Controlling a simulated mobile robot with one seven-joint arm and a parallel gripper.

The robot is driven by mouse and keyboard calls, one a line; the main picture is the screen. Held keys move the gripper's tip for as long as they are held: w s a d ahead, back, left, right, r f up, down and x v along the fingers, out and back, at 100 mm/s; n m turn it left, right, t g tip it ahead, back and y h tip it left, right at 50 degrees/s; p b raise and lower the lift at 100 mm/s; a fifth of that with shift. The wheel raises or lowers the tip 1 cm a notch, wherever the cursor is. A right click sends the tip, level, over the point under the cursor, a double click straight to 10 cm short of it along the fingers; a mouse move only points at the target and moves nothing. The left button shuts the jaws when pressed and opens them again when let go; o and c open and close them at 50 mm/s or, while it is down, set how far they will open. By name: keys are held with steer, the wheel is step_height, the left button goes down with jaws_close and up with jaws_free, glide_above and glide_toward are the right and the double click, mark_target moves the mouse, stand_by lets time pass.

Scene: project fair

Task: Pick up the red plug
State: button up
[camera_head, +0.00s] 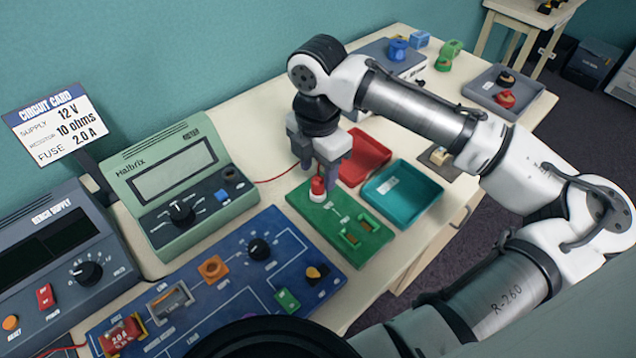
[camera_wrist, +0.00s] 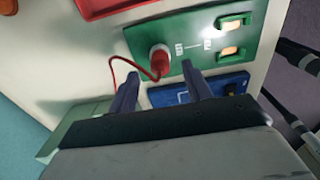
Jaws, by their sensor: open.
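A red tray (camera_head: 365,158) and a teal tray (camera_head: 402,193) lie right beside the board. The green meter (camera_head: 184,186) stands to the left, and the blue circuit panel (camera_head: 225,290) lies in front. A grey tray (camera_head: 482,84) is farther right.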

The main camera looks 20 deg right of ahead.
mark_target(318, 176)
steer(key=shift+f, duration=1.6)
steer(key=c, duration=1.1)
jaws_close()
steer(key=shift+r, duration=0.1)
step_height(318, 176, up, 18)
steer(key=b, duration=0.4)
steer(key=shift+d+f, duration=0.15)
steer(key=shift+f, duration=0.1)
